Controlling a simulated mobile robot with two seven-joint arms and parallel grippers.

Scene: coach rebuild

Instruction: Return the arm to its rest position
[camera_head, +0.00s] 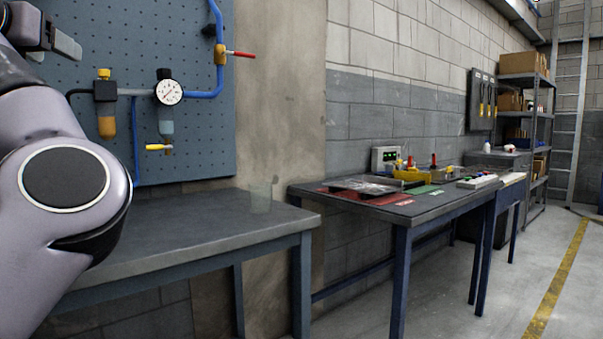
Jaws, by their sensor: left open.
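My left arm (62,185) comes in from the left edge, bent upward close to the camera. My left gripper (60,38) is at the top left corner, partly cut off by the frame edge. It is open, and I see nothing between its fingers. It is raised in front of the blue pegboard (200,125), well above the near workbench (180,235). My right arm and gripper are not in view.
The pegboard carries a pressure gauge (169,92), blue piping and a red-handled valve (240,54). A second bench (430,205) holds trays and small parts. Floor at right is open.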

